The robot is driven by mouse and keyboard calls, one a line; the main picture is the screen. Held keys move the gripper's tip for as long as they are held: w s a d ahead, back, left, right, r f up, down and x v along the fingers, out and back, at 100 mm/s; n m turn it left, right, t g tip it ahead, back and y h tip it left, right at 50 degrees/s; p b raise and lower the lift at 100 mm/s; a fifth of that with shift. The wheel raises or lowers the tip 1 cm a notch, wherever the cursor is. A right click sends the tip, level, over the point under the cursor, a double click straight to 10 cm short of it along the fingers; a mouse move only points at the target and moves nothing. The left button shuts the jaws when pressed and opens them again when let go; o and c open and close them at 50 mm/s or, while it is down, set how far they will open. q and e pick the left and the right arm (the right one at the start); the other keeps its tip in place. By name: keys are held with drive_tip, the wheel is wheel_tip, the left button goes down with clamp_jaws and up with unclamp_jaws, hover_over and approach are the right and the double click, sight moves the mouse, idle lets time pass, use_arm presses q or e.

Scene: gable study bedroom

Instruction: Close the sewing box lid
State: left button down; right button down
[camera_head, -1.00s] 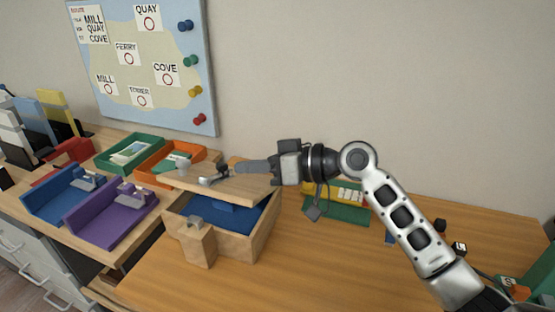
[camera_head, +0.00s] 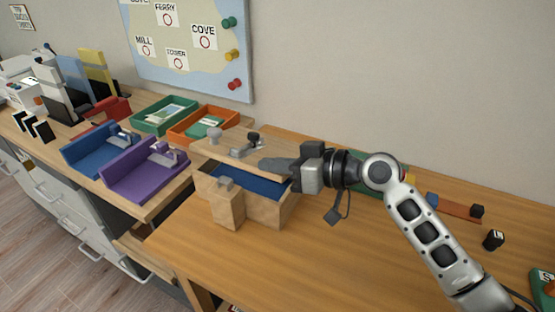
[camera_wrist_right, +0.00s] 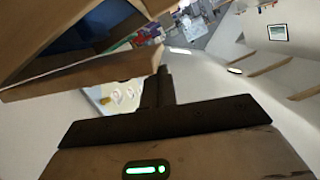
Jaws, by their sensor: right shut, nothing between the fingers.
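The sewing box (camera_head: 284,210) is a light wooden box with a blue inside, standing on the desk. Its wooden lid (camera_head: 222,153) is partly open, tilted over the box, with a gap at the front showing the blue lining (camera_head: 252,185). A metal catch or handle sits on the lid, and a wooden block with a metal clasp (camera_head: 228,205) stands at the box front. My right gripper (camera_head: 270,165) is shut and empty, at the lid's right front part; I cannot tell if it touches. The wrist view shows its fingers (camera_wrist_right: 160,85) beside the wooden box. My left gripper is not in view.
Green (camera_head: 162,115) and orange (camera_head: 200,124) trays, and blue (camera_head: 100,150) and purple (camera_head: 145,170) holders, stand left of the box. Small black blocks (camera_head: 493,240) lie on the right. The desk front (camera_head: 300,265) is clear. A map board (camera_head: 190,45) hangs behind.

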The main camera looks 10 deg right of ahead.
drive_tip(key=f, duration=0.1)
drive_tip(key=f+b, duration=0.1)
drive_tip(key=s+f, duration=0.1)
drive_tip(key=shift+a+f+n+b, duration=0.25)
drive_tip(key=shift+a+n+b, duration=0.1)
drive_tip(key=shift+n+b, duration=0.05)
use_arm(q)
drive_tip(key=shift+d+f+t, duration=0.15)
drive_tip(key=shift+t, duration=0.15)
use_arm(e)
drive_tip(key=shift+r, duration=0.1)
